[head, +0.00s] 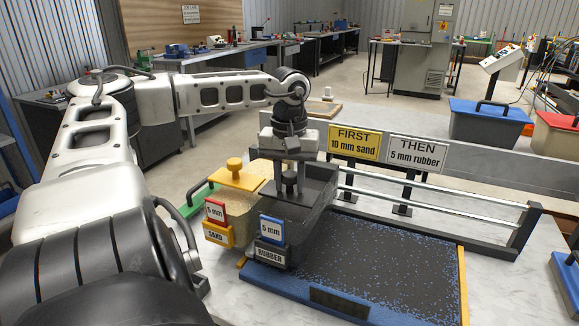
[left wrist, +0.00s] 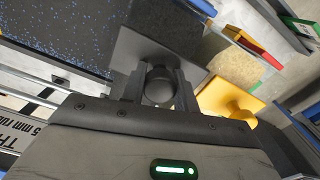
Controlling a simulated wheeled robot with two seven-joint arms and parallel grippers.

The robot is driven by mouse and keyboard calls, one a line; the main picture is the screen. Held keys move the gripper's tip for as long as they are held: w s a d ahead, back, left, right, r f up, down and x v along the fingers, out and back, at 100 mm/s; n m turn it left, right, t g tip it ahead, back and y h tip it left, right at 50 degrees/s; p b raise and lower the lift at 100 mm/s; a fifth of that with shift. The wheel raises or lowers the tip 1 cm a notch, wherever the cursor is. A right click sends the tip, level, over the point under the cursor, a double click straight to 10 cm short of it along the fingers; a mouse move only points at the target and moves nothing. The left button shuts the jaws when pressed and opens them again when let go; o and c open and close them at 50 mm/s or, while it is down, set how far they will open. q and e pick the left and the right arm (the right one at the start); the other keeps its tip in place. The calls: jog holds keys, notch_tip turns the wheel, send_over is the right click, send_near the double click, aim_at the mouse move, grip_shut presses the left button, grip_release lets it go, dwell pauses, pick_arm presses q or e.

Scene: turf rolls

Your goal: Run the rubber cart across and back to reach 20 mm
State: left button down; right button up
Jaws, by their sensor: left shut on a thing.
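The rubber cart (head: 296,215) is a dark box with a blue "5 mm" tag and a "RUBBER" label. It stands at the left end of the tray (head: 300,297). My left gripper (head: 289,186) is shut on the cart's dark knob (left wrist: 160,86) from above. The tray's visible surface to the right is black with blue flecks, denser towards the front. The sand cart (head: 225,215), with a yellow lid and knob and a red "5 mm" tag, stands just left of the rubber cart. My right gripper is not in view.
Signs read "FIRST 10 mm sand" (head: 354,144) and "THEN 5 mm rubber" (head: 416,153). Metal rails (head: 430,199) run along the tray's back to a dark end frame (head: 525,230). Blue (head: 485,125) and red (head: 555,140) bins stand behind. The space above the tray right of the cart is clear.

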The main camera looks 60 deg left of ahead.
pick_arm(q)
jog(key=shift+s+a, duration=0.1)
jog(key=shift+a, duration=0.05)
jog(key=c, duration=1.1)
grip_release()
jog(key=shift+o, duration=0.2)
jog(key=shift+s+a, duration=0.1)
jog(key=shift+a, duration=0.05)
jog(key=shift+r, duration=0.1)
notch_tip(320, 180, up, 16)
jog(key=shift+p, duration=0.35)
